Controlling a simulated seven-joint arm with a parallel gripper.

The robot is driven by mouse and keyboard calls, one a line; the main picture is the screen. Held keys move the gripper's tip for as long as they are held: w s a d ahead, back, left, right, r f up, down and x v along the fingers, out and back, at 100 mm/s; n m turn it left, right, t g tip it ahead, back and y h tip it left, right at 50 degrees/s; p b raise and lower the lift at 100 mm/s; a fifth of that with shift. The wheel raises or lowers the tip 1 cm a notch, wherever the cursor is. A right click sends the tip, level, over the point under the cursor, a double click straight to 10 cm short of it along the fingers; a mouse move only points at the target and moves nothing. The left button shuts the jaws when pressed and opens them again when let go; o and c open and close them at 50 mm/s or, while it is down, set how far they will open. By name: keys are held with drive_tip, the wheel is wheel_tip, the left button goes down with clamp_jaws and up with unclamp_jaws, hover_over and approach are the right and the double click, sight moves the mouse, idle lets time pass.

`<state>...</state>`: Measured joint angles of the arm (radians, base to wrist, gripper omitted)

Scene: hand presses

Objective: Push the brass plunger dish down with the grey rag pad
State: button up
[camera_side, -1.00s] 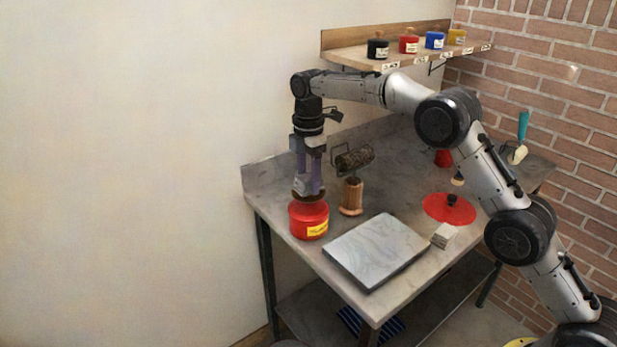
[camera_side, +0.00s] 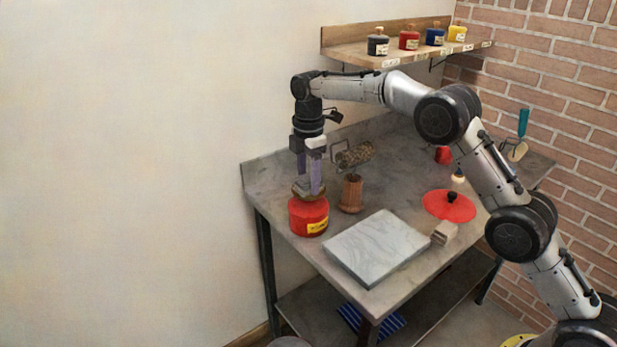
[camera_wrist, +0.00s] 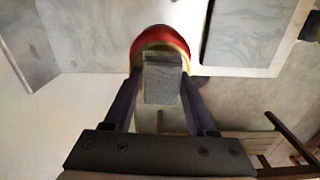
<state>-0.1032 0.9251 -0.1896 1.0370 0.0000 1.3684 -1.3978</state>
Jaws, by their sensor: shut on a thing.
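My gripper (camera_side: 310,188) points straight down and is shut on the grey rag pad. The pad (camera_wrist: 162,80) shows between the two fingers in the wrist view. The red can (camera_side: 308,217) with a yellow label stands upright directly below, at the left front of the table. The brass plunger dish (camera_wrist: 162,42) is on top of the can; only its rim shows around the pad in the wrist view. The pad is over the dish and looks to be at it; I cannot tell whether they touch or how far the dish is down.
A grey stone slab (camera_side: 376,247), a small block (camera_side: 444,232) and a red lid (camera_side: 449,206) lie further right. A shelf (camera_side: 385,58) with several coloured jars is behind. The table's left edge is close to the can.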

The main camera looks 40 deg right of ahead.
drive_tip(key=shift+f, duration=0.7)
idle(1.4)
drive_tip(key=shift+r, duration=3.65)
